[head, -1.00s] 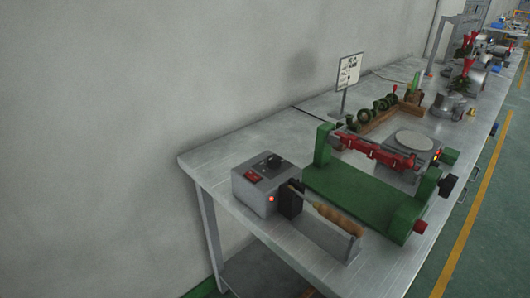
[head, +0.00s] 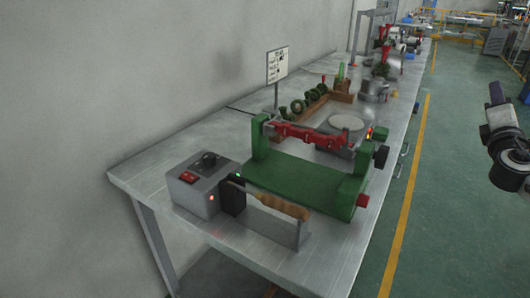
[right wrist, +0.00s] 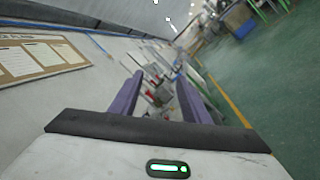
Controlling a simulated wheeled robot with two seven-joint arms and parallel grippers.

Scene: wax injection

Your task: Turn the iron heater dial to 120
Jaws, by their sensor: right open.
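The iron heater (head: 197,192) is a grey box near the left front end of the metal table in the head view. Its black dial (head: 208,160) is on the top face, beside a red switch (head: 187,177). The dial's marks are too small to read. An iron with a wooden handle (head: 271,201) rests on a stand right of the box. My right gripper (head: 512,165) is at the right edge of the head view, over the floor and far from the heater. In the right wrist view its purple fingers (right wrist: 158,90) are apart, with nothing held between them. My left gripper is not seen.
A green fixture (head: 305,182) with a red bar stands right of the iron. A sign (head: 277,65), a wooden tray with green rings (head: 318,103) and a round pale plate (head: 346,122) are behind. The table's left corner (head: 130,176) is bare.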

